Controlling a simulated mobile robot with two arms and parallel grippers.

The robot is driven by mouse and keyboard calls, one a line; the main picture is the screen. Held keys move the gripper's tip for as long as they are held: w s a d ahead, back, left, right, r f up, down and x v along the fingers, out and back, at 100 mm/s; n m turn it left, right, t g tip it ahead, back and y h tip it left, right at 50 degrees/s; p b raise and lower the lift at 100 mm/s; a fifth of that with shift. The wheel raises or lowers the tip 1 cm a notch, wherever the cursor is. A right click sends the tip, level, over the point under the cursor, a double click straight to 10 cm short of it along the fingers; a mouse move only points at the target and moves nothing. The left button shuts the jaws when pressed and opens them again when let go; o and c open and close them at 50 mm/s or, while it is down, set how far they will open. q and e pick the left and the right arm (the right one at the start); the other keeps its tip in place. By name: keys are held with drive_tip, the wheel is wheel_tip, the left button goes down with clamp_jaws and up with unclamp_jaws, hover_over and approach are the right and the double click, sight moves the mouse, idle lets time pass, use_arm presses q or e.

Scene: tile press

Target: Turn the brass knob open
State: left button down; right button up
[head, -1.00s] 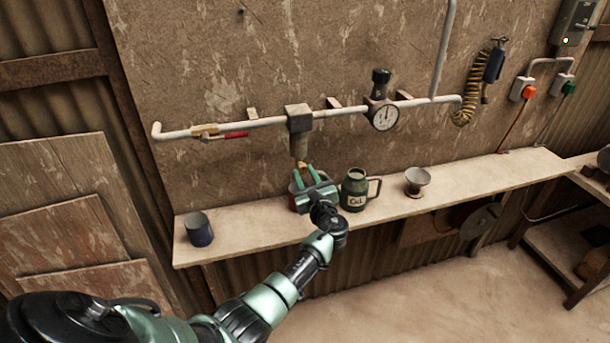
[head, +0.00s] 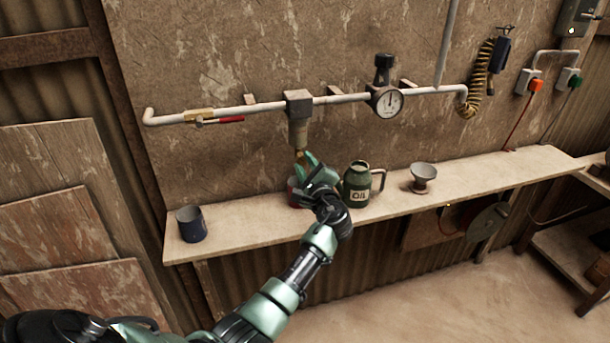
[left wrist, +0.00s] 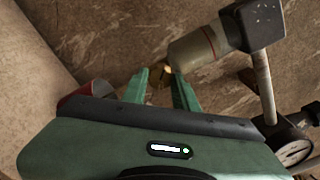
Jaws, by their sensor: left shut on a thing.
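The brass knob (head: 299,153) sits at the bottom end of the grey cylindrical bowl (head: 298,131), which hangs from a square block on the wall pipe. My left gripper (head: 304,160) is up at the knob from below, shut on it. In the left wrist view a bit of the brass knob (left wrist: 168,71) shows between the tips of the green fingers of my left gripper (left wrist: 162,78). The fingers hide part of the knob, so its turned angle is hard to tell. My right gripper is in neither view.
A red cup (head: 292,188) stands on the shelf (head: 250,231) behind my gripper. A green oil jug (head: 357,186) stands close to its right, then a metal funnel (head: 423,176). A blue cup (head: 192,224) is at left. A gauge (head: 388,102) and red-handled valve (head: 228,120) are on the pipe.

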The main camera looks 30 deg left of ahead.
use_arm(q)
drive_tip(key=n+b, duration=0.6)
drive_tip(key=b, duration=0.1)
drive_tip(key=shift+f, duration=0.3)
drive_tip(key=shift+r+n+b, duration=0.2)
drive_tip(key=shift+n+b, duration=1.35)
drive_tip(key=shift+n, duration=0.35)
drive_tip(key=c, duration=1.1)
unclamp_jaws()
drive_tip(key=shift+r, duration=0.1)
drive_tip(key=b+v, duration=0.1)
drive_tip(key=v, duration=0.7)
